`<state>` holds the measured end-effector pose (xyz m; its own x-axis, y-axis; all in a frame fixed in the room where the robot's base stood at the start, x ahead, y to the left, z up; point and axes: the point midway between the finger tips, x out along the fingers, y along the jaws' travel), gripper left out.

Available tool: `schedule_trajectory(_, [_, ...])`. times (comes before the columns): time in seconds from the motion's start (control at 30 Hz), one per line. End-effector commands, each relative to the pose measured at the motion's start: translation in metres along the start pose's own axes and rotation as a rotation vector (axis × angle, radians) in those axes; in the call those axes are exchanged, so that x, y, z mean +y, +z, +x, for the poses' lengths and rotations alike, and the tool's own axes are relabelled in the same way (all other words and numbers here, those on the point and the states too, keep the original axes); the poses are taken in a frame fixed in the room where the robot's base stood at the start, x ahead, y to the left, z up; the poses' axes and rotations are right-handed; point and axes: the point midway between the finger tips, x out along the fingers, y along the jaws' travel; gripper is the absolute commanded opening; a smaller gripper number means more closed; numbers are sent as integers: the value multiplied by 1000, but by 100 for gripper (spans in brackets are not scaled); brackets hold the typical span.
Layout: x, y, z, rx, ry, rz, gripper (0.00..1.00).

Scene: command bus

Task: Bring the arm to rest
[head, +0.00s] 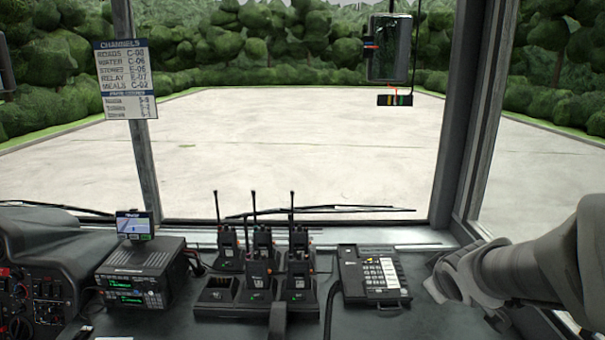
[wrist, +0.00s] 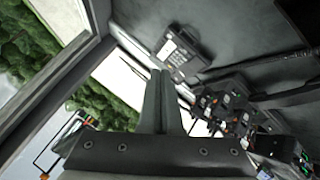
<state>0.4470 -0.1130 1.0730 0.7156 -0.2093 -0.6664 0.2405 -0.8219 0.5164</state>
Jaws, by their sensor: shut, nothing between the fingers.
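My gripper (wrist: 160,73) shows in the wrist view with its two fingers shut together and nothing between them. In the head view my grey arm comes in from the right edge, over the right end of the dashboard. I cannot clearly make out the fingers there.
The desk phone (head: 373,277) lies left of my arm on the dashboard. Several handheld radios stand in a charger (head: 215,296) at the middle. A radio unit (head: 140,275) with a small screen (head: 134,225) is further left. A window pillar (head: 468,120) rises near my arm.

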Motion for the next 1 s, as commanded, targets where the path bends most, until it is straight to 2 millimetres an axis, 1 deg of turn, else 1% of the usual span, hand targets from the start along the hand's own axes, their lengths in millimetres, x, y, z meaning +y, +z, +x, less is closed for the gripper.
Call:
schedule_trajectory(0.03, [3,-7,-26,-15,5,47,0])
schedule_trajectory(0.07, [2,-6,-38,-32,3,78,0])
schedule_trajectory(0.1, [-1,-6,-54,-51,-2,119,0])
schedule_trajectory(0.17, [-7,-5,-78,-80,-17,183,0])
schedule_trajectory(0.2, [-12,-4,-93,-98,-30,223,0])
schedule_trajectory(0.27, [-21,-1,-117,-124,-57,285,0])
schedule_trajectory(0.3, [-28,1,-132,-141,-79,323,0])
schedule_trajectory(0.4, [-48,6,-168,-180,-143,408,0])
schedule_trajectory(0.5, [-67,12,-197,-212,-207,470,0])
schedule_trajectory(0.6, [-82,16,-216,-237,-258,506,0])
schedule_trajectory(0.7, [-90,20,-227,-252,-288,526,0])
schedule_trajectory(0.8, [-94,21,-230,-259,-298,532,0])
schedule_trajectory(1.0, [-94,21,-229,-260,-298,532,0])
